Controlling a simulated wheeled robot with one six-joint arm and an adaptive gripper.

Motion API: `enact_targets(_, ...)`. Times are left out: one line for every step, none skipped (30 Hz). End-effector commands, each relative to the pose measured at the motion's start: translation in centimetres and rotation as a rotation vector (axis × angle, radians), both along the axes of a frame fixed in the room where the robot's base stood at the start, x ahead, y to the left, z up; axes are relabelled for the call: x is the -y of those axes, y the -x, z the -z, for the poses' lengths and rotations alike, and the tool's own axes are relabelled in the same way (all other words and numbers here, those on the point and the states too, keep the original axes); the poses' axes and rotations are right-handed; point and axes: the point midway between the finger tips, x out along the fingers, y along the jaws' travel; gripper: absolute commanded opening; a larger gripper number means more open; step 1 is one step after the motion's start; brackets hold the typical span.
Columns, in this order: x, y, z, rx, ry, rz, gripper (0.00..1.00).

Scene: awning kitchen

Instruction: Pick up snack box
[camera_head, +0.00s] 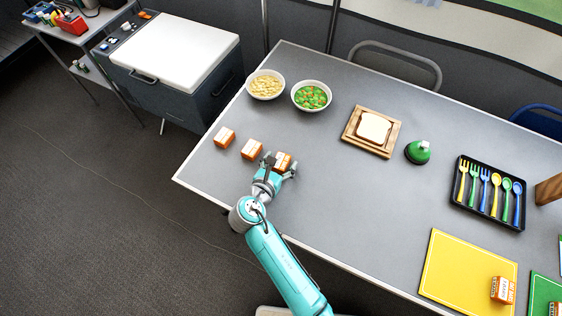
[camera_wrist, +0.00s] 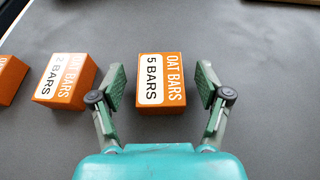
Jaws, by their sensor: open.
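Three orange and white oat bar snack boxes stand in a row on the grey table. The right box (camera_head: 283,161) lies between the open fingers of my gripper (camera_head: 277,168) in the head view. In the wrist view this box (camera_wrist: 160,80) reads "5 BARS", with a fingertip on each side and a gap to both. The middle box (camera_head: 251,149) stands just left; in the wrist view the middle box (camera_wrist: 65,81) reads "2 BARS". The left box (camera_head: 224,138) is furthest left and is cut off in the wrist view (camera_wrist: 10,78).
Two bowls, one of pale food (camera_head: 266,86) and one of green and orange food (camera_head: 312,97), stand behind the boxes. A yellow mat (camera_head: 447,270) bears another box (camera_head: 503,290).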

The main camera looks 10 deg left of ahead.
Motion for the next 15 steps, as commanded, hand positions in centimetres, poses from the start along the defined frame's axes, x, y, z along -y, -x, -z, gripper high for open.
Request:
enact_targets(0.14,-0.35,0.17,-0.001,0.0,0.001,0.76)
enact_targets(0.17,-0.46,0.25,-0.001,0.0,0.001,0.76)
enact_targets(0.2,-0.58,0.31,-0.001,0.001,0.0,0.76)
enact_targets(0.2,-0.62,0.33,-0.001,0.001,0.0,0.76)
enact_targets(0.21,-0.65,0.35,0.0,0.001,0.0,0.76)
enact_targets(0.2,-0.64,0.34,0.0,0.001,-0.001,0.76)
enact_targets(0.19,-0.63,0.34,0.0,0.001,-0.001,0.76)
enact_targets(0.19,-0.62,0.33,0.0,0.001,-0.001,0.76)
enact_targets(0.19,-0.63,0.33,0.0,0.001,-0.001,0.76)
enact_targets(0.19,-0.62,0.32,0.0,0.001,0.0,0.74)
enact_targets(0.19,-0.62,0.32,0.0,0.001,0.0,0.66)
enact_targets(0.19,-0.62,0.32,0.0,0.001,0.0,0.56)
enact_targets(0.19,-0.61,0.32,0.0,0.001,0.0,0.49)
enact_targets(0.19,-0.61,0.32,0.0,0.001,0.0,0.41)
enact_targets(0.19,-0.61,0.32,0.0,0.001,0.0,0.31)
